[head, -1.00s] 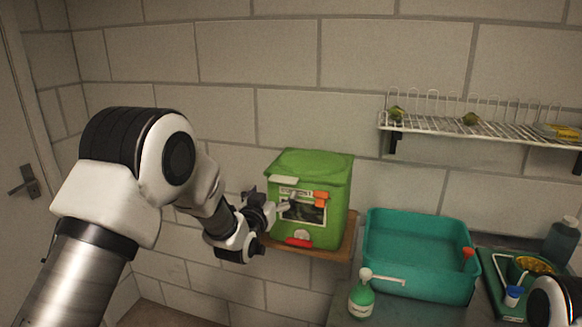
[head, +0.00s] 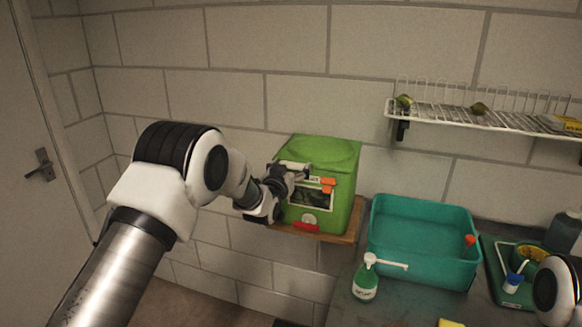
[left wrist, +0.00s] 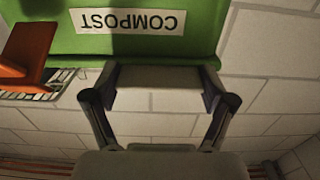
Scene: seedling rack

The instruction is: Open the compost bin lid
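The green compost bin (head: 343,205) stands against the wall, and its lid (head: 320,152) lies closed on top. A pale tab (head: 293,166) juts from the lid's front left edge. An orange piece (head: 328,185) is on the front, and it also shows in the left wrist view (left wrist: 25,55). My left gripper (head: 300,176) is at the bin's front left, by the tab. In the left wrist view my left gripper (left wrist: 160,88) has its fingers wide apart, with a pale surface between them. The COMPOST label (left wrist: 127,21) appears upside down there. My right gripper is out of view.
The bin stands on a wooden shelf (head: 343,236). A door (head: 20,130) is at the far left.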

